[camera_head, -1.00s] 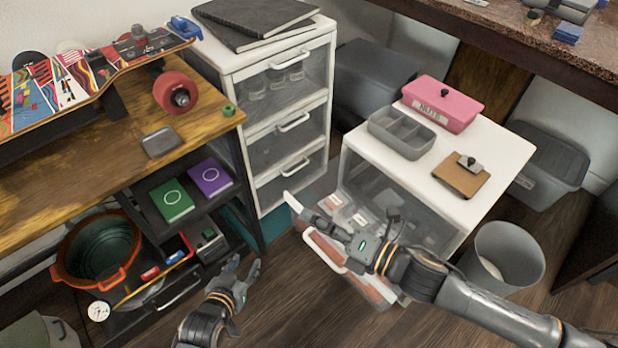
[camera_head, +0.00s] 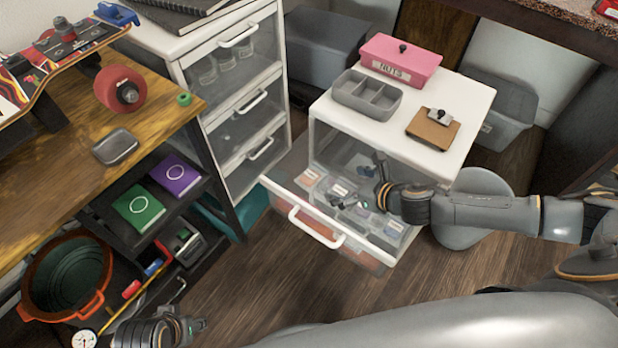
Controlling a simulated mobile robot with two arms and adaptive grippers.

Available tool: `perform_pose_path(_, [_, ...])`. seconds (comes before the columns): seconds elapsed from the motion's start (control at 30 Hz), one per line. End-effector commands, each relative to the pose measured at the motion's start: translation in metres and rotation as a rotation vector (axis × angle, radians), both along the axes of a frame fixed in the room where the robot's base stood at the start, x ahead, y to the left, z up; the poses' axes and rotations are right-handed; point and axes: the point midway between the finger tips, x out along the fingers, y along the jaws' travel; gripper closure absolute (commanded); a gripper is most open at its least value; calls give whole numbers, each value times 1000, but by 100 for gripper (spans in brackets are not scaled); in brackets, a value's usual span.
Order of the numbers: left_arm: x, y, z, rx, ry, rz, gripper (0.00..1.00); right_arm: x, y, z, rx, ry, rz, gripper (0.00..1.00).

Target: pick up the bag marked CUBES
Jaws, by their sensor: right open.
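An open clear-fronted drawer (camera_head: 318,222) in the low white cabinet holds several small bags with white labels. An orange-red bag (camera_head: 309,178) lies near the drawer's left side, and another labelled bag (camera_head: 338,190) lies beside it. The lettering is too small to read, so I cannot tell which bag is marked CUBES. My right gripper (camera_head: 364,181) is open above the right part of the drawer and hides some of its contents. No bag is seen between its fingers. My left gripper (camera_head: 198,326) is low at the bottom left, away from the drawer; its jaw state is unclear.
A tall white drawer unit (camera_head: 190,72) stands left of the open drawer. Wooden floor lies in front.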

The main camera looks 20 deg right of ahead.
Motion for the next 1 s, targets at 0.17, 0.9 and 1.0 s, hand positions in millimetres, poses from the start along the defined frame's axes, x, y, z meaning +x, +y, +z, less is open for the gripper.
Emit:
perform_pose_path(0.17, [-4,1,27,-1,-21,2,60,29,16,-22,5,-2,-1,0])
perform_pose_path(0.9, [-13,3,42,-2,-39,3,60,89,52,-67,4,1,1,0])
perform_pose_path(1.0, [-13,3,42,-2,-40,3,60,91,53,-68,4,2,0,0])
